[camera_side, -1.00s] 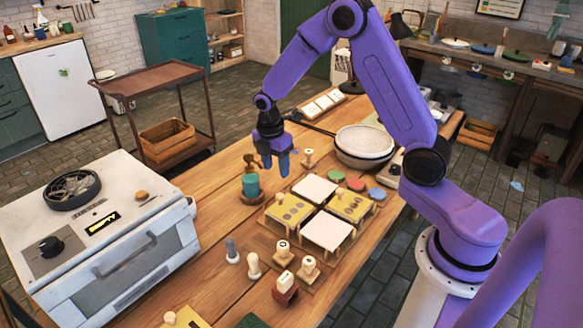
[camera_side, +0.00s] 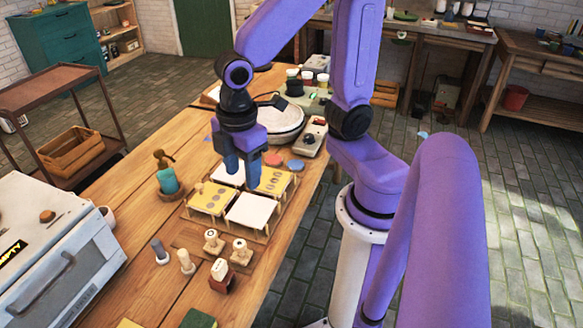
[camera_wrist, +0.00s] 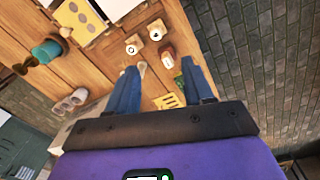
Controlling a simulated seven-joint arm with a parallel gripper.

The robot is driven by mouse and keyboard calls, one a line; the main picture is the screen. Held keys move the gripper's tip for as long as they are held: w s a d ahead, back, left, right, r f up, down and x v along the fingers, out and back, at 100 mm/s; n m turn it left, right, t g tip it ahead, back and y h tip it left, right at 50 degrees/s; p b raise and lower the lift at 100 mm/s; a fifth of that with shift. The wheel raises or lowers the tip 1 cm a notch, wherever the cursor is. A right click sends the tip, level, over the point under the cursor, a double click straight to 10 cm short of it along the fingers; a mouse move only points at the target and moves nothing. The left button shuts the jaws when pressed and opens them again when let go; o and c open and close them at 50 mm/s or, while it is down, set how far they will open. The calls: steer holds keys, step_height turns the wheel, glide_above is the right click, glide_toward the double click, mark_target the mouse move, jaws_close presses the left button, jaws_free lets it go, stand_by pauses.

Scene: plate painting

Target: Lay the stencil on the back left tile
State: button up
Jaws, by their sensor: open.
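Four tiles stand in a two-by-two group on the wooden table. The back left tile (camera_side: 227,176) is plain white and partly hidden behind my fingers. The front right tile (camera_side: 251,210) is also bare white. Yellow stencils with round holes lie on the front left tile (camera_side: 209,198) and the back right tile (camera_side: 284,180). Another yellow stencil (camera_side: 129,323), cut off by the lower edge, lies at the table's near end; it shows with slots between my fingers in the wrist view (camera_wrist: 168,101). My gripper (camera_side: 242,170) is open and empty, above the tiles.
Stamps (camera_side: 212,240) and small pegs (camera_side: 186,261) stand before the tiles. A teal pump bottle (camera_side: 167,180) stands to their left. A wide bowl (camera_side: 275,122) and coloured discs are behind. A kiln (camera_side: 60,255) sits at the left. A green block (camera_side: 198,319) lies beside the loose stencil.

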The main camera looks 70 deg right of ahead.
steer(key=s+d+r+m, duration=0.1)
steer(key=s+d, duration=0.1)
steer(key=s, duration=0.7)
steer(key=shift+s+y, duration=0.15)
steer(key=shift+y, duration=0.15)
